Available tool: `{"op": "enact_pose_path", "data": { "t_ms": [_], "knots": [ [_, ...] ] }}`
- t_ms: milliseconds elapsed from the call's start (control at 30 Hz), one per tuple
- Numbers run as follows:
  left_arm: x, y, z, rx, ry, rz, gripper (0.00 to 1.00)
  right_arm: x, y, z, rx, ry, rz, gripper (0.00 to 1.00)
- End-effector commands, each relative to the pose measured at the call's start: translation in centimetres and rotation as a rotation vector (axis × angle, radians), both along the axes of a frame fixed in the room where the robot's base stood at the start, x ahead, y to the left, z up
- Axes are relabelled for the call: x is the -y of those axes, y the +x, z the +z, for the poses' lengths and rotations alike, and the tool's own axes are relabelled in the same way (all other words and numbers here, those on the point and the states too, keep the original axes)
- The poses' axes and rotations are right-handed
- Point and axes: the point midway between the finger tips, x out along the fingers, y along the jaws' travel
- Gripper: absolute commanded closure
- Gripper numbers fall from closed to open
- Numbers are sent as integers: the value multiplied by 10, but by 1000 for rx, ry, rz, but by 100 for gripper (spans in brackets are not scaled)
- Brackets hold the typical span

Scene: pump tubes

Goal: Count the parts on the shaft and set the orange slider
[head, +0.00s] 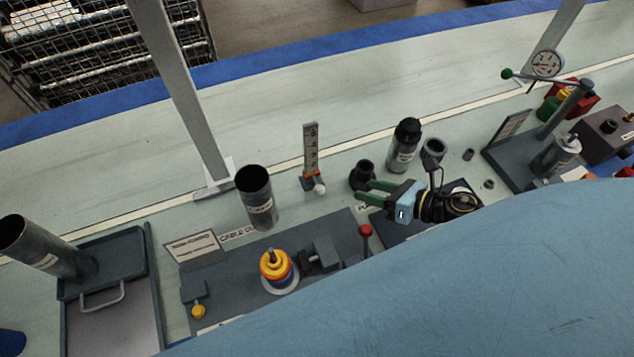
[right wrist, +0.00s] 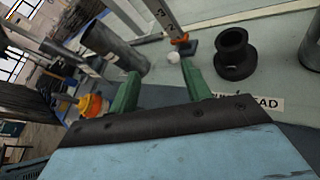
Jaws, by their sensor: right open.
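The slider also shows in the right wrist view (right wrist: 180,40). A white ball (head: 320,190) is beside the base. The shaft (head: 273,255) stands on a dark plate, with a stack of parts (head: 277,268) in yellow, orange, blue and white; the exact count is unclear. My right gripper (head: 363,192) is open and empty, its green fingers pointing left, to the right of the scale. It also shows in the right wrist view (right wrist: 163,88). My left gripper is not in view.
A black spool (head: 362,177) stands close behind the right fingers. A metal tube (head: 257,198) stands left of the scale. A red-topped lever (head: 365,231) rises in front. A black-capped bottle (head: 404,147) stands behind the right gripper. The pale surface behind the scale is clear.

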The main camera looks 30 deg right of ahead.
Motion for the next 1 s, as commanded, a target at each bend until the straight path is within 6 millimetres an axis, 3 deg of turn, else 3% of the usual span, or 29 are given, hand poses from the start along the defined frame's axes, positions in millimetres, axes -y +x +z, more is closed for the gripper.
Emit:
{"op": "enact_pose_path", "data": {
  "t_ms": [33, 100, 267, 400, 667, 1000],
  "knots": [
    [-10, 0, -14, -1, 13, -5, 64, 0, -1, -14, -2, 1, 0, 52],
    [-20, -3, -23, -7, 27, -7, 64, 0, -1, -24, -2, 1, 0, 52],
    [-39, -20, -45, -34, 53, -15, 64, 0, -1, -46, -1, 2, -1, 52],
    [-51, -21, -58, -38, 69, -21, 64, 0, -1, -60, -1, 1, -2, 52],
    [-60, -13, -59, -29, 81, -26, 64, -7, 11, -66, 1, 2, -3, 52],
    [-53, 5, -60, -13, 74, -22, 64, -39, 61, -88, 2, 3, -2, 52]
  ]
}}
